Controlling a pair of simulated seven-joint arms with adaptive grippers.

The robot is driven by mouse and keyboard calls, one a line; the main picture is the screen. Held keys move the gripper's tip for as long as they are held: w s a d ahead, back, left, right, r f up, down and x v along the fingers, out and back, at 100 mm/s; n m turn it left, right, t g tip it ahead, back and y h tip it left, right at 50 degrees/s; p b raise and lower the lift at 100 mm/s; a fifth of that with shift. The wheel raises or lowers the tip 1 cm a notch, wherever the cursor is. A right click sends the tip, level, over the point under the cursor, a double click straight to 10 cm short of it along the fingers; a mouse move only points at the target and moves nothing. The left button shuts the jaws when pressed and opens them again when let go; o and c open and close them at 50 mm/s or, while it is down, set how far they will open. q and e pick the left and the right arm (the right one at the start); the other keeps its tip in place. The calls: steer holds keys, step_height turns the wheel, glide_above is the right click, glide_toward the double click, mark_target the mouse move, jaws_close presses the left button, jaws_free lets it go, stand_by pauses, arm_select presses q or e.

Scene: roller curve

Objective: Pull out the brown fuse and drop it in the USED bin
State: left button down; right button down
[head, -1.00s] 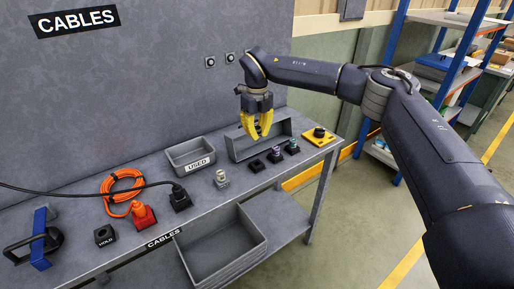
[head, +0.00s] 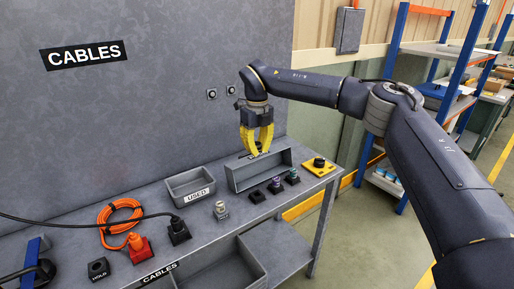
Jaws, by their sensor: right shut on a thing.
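My right gripper (head: 257,152) has yellow fingers and hangs in the air above the long grey tray at the back of the bench. Its fingers are closed on a small dark thing, mostly hidden between the tips; I take it to be the brown fuse. Three black sockets stand in a row in front of the tray. The nearest socket (head: 257,196) looks empty, the others hold a purple fuse (head: 275,183) and a green fuse (head: 292,174). The grey USED bin (head: 190,184) stands left of the gripper and looks empty. My left gripper is out of view.
The long grey tray (head: 243,176) lies below the gripper. A yellow block with a black knob (head: 319,166) is at the right end. A small pale item (head: 220,210), black plug (head: 179,233), orange cable (head: 119,211) and HOLD block (head: 99,268) are to the left.

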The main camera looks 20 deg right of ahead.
step_height(320, 180, down, 11)
steer(key=shift+f, duration=0.2)
stand_by(2.7)
steer(key=shift+f, duration=0.1)
stand_by(0.3)
